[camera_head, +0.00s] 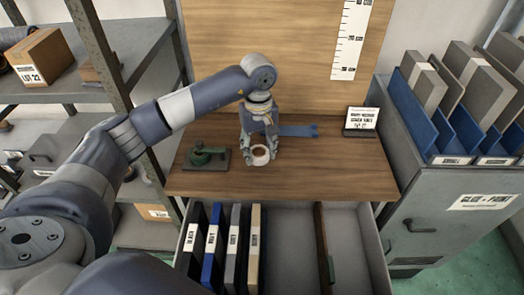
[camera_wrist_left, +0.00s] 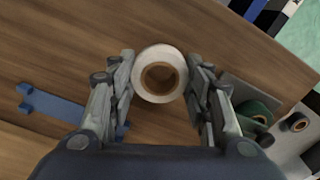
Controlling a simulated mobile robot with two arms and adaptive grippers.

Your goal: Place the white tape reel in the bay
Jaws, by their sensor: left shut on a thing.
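The white tape reel (camera_head: 261,154) is a white ring with a brown core. It is at the middle of the wooden tabletop, near its front edge. My left gripper (camera_head: 260,155) comes down from above and is shut on the reel. In the left wrist view the reel (camera_wrist_left: 160,74) sits between the two fingertips (camera_wrist_left: 160,76), one on each side. Whether the reel touches the tabletop I cannot tell. The open drawer (camera_head: 290,230) below the tabletop holds upright panels and has an empty bay to their right. My right gripper is not in view.
A green tape dispenser (camera_head: 206,157) stands left of the reel. A blue flat tool (camera_head: 298,131) lies behind it to the right. A sign (camera_head: 361,118) stands at the tabletop's right. A grey cabinet (camera_head: 440,215) with upright binders is at right, shelving (camera_head: 60,90) at left.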

